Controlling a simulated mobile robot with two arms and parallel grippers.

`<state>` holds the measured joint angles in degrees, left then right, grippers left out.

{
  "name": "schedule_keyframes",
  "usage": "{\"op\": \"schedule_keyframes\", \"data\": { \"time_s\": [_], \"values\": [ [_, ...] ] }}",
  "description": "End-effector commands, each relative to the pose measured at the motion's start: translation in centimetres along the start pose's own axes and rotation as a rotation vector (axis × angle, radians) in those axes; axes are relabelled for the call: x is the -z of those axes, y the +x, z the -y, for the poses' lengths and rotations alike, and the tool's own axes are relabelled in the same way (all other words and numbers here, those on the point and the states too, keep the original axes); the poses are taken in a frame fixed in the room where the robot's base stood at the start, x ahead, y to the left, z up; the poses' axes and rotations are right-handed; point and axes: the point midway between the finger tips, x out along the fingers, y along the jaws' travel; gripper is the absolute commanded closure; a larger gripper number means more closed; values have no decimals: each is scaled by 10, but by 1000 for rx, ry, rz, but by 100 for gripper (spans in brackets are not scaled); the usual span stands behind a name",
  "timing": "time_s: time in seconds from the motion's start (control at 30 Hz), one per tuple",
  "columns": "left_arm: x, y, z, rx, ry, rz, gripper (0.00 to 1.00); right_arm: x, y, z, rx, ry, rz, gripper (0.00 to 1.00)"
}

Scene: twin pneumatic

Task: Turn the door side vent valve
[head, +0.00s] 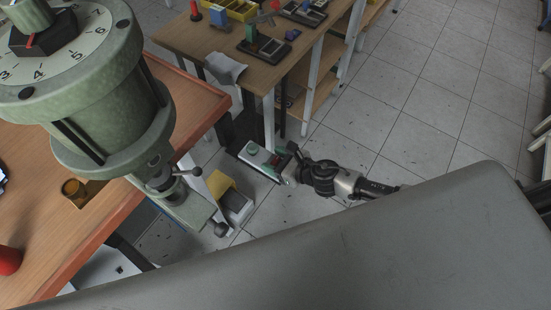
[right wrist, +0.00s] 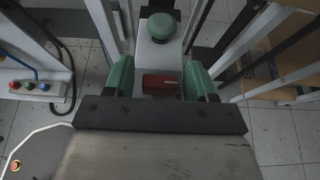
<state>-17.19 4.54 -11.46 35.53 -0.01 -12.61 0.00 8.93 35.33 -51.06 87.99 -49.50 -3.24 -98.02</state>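My right gripper (head: 280,166) reaches in from the right, low beside a narrow light-grey unit. In the right wrist view its two green fingers (right wrist: 158,82) stand apart, one on each side of a dark red part (right wrist: 160,83). Small gaps seem to show beside this part, so I see no firm hold. Beyond it, the light-grey unit (right wrist: 158,52) carries a round green knob (right wrist: 162,27); the knob also shows in the head view (head: 252,148). I cannot tell for sure which part is the door side vent valve. My left gripper is not in view.
A green machine with a numbered dial (head: 84,40) stands on an orange-edged table (head: 110,215) at left. A yellow-topped pedal (head: 226,194) is on the floor. A wooden workbench (head: 190,38) stands behind. Tiled floor (head: 400,105) is clear at right. Push buttons (right wrist: 28,86) show at left.

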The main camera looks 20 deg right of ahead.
Motion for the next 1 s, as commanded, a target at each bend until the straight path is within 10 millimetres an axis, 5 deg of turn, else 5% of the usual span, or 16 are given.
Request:
{"op": "schedule_keyframes", "data": {
  "time_s": [0.27,0.67,1.0],
  "values": [
    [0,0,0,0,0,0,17,0,0,0,1,0,0,87],
    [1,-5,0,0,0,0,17,0,-1,-1,73,33,-1,88],
    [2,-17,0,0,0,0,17,-2,-1,-2,320,138,0,88]
  ]
}}
